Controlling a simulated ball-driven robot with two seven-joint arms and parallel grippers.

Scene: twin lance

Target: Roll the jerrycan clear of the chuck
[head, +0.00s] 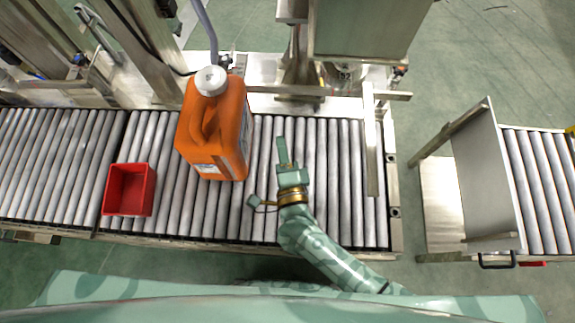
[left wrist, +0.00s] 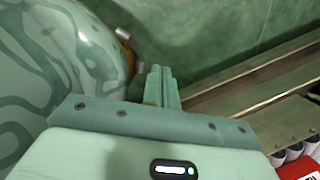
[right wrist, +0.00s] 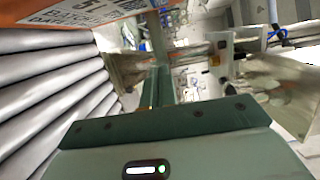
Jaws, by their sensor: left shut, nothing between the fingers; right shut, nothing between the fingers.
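The orange jerrycan (head: 236,125) with a white cap stands on the roller conveyor in the head view. Its orange side and printed label also show at the top left of the right wrist view (right wrist: 50,12). My right gripper (head: 281,140) is shut and empty just right of the jerrycan, with a narrow gap between them in the head view. Its closed fingers show in the right wrist view (right wrist: 155,85). My left gripper (left wrist: 158,85) is shut and empty beside the conveyor's side rail, outside the head view. I cannot clearly make out the chuck; a metal fixture marked 52 (head: 345,75) stands behind the rollers.
A red open bin (head: 130,190) sits on the rollers (head: 60,160) left of the jerrycan. A metal guide bar (head: 371,150) crosses the conveyor's right end. A gap separates it from a second roller conveyor (head: 540,175). Bare rollers lie between the bin and jerrycan.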

